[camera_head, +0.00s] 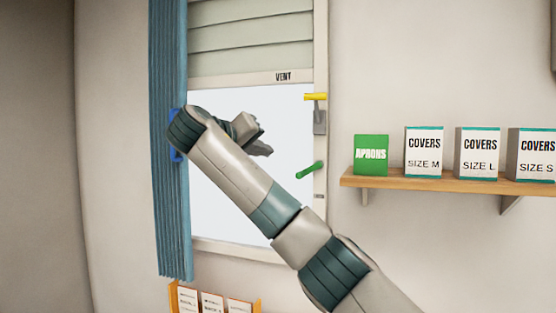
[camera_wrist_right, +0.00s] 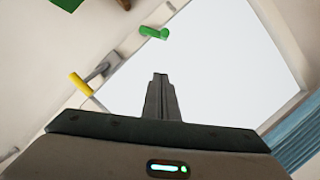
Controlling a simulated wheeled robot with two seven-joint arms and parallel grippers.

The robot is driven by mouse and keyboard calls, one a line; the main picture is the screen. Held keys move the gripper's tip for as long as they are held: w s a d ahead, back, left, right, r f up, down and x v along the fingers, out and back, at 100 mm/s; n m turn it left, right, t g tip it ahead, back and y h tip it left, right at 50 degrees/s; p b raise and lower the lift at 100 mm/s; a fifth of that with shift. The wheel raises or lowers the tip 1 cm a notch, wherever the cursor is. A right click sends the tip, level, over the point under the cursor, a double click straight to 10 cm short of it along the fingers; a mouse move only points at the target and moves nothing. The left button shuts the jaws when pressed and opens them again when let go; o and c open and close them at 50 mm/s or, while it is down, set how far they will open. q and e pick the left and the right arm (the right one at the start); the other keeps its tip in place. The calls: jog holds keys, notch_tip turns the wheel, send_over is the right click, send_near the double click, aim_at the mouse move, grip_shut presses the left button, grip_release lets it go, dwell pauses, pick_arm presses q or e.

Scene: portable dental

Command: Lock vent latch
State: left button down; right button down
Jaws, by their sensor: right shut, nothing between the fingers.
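A window frame labelled VENT (camera_head: 283,77) is on the wall. At its right side is a latch with a yellow handle (camera_head: 315,97) and a grey body (camera_head: 319,122). A green handle (camera_head: 309,170) sits lower on the same side. In the right wrist view the yellow handle (camera_wrist_right: 79,85) is left of my fingers and the green handle (camera_wrist_right: 155,33) is beyond their tips. My right gripper (camera_head: 266,149) is shut and empty, in front of the pane, left of both handles and apart from them. A blue part (camera_head: 175,150) at the left is partly hidden by my right arm.
A blue curtain (camera_head: 168,220) hangs along the window's left side. A wooden shelf (camera_head: 440,182) at the right holds a green APRONS box (camera_head: 371,155) and several COVERS boxes (camera_head: 424,152). An orange rack (camera_head: 257,304) with white packs is below the window.

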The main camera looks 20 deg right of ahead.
aim_at(310, 170)
jog(key=w+d+f+p, duration=0.5)
jog(key=d+p, duration=0.3)
jog(key=shift+w+d+p, duration=0.15)
jog(key=shift+d+p, duration=0.2)
jog(key=shift+p, duration=0.05)
jog(key=shift+d+f, duration=0.1)
jog(key=shift+f, duration=0.05)
dwell(0.5)
